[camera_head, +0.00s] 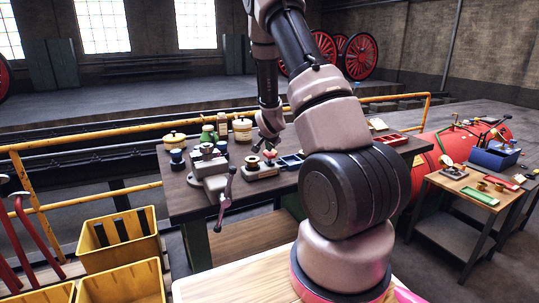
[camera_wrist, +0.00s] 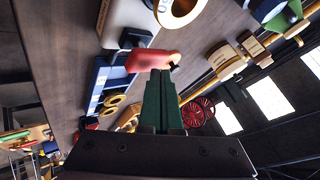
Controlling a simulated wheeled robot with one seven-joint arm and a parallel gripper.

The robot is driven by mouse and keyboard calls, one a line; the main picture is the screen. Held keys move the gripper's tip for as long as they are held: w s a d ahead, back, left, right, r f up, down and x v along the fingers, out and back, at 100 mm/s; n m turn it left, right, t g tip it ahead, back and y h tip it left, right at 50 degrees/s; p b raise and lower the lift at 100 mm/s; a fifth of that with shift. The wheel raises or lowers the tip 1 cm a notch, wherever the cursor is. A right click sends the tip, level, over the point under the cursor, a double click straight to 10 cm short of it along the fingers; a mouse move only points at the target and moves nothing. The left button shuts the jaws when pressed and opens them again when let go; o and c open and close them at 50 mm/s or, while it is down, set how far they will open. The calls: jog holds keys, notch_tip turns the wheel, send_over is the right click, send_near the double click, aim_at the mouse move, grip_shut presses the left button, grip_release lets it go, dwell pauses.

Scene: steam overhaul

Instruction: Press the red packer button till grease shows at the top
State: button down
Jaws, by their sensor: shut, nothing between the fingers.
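The packer (camera_head: 262,172) is a small pale block on the dark workbench (camera_head: 190,205), with a brass ring at its top (camera_wrist: 178,8). Its red button (camera_head: 269,154) sits just under my gripper (camera_head: 269,143). In the wrist view the red button (camera_wrist: 148,61) lies right at the tips of my gripper (camera_wrist: 160,74), whose dark green fingers are closed together and hold nothing. The tips overlap the button in this view; I cannot tell whether they touch it or how far it is pressed. I cannot make out grease at the brass top.
A grey vice (camera_head: 211,172) stands left of the packer. Cream pots (camera_head: 242,130) and a green can (camera_head: 208,134) stand behind. A blue tray (camera_head: 291,161) lies to the right. Yellow crates (camera_head: 118,240) and a yellow rail (camera_head: 90,187) are at the left.

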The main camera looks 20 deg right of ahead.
aim_at(269, 154)
jog(key=shift+f, duration=1.05)
dwell(1.0)
jog(key=shift+r, duration=1.45)
jog(key=shift+r, duration=2.5)
dwell(0.4)
